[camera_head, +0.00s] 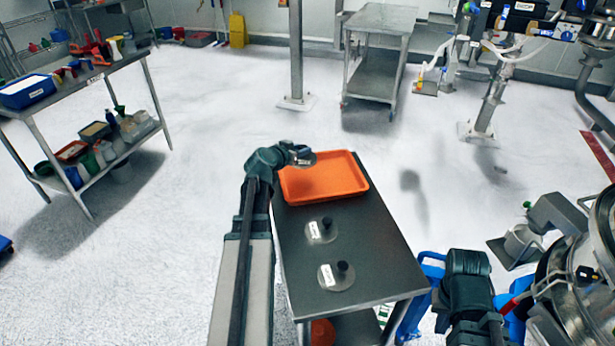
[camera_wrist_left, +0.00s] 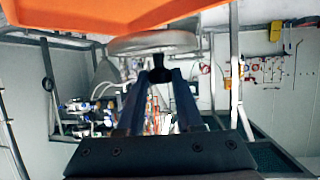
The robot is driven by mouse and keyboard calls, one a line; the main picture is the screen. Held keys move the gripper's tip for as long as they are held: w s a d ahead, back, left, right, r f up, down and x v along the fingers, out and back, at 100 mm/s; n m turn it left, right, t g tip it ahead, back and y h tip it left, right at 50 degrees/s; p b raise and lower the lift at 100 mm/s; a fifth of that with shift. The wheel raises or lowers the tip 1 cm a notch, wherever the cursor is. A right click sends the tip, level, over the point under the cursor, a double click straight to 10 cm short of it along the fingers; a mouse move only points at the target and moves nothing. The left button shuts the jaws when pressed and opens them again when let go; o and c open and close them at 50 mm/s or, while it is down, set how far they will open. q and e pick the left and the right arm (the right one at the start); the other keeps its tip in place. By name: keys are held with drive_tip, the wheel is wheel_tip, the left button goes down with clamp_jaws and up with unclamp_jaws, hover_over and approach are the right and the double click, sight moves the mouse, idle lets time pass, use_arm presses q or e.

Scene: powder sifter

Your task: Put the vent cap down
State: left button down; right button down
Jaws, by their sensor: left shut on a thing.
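My left gripper (camera_head: 303,157) is at the left back edge of the orange tray (camera_head: 325,178), shut on a vent cap. In the left wrist view, the fingers (camera_wrist_left: 158,78) grip the dark knob of the grey round vent cap (camera_wrist_left: 153,42). The orange tray (camera_wrist_left: 95,15) shows just past the disc; I cannot tell whether they touch. Two more round caps with black knobs and white labels lie on the dark table, one nearer the tray (camera_head: 316,234) and one nearer the front (camera_head: 331,282). My right arm's dark wrist is at the lower right; its fingers are hidden.
The dark table (camera_head: 375,240) has free room to the right of the caps. A steel machine (camera_head: 590,280) and blue frame parts (camera_head: 420,290) stand close on the right. A loaded shelf table (camera_head: 85,95) is at the left; an empty steel cart (camera_head: 378,50) stands behind.

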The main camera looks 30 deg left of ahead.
use_arm(q)
wheel_tip(320, 180, down, 9)
drive_tip(key=b, duration=0.8)
drive_tip(key=shift+r, duration=0.2)
drive_tip(key=shift+f, duration=0.1)
drive_tip(key=c, duration=1)
unclamp_jaws()
drive_tip(key=shift+f, duration=0.1)
drive_tip(key=o, duration=0.4)
drive_tip(key=shift+o, duration=0.2)
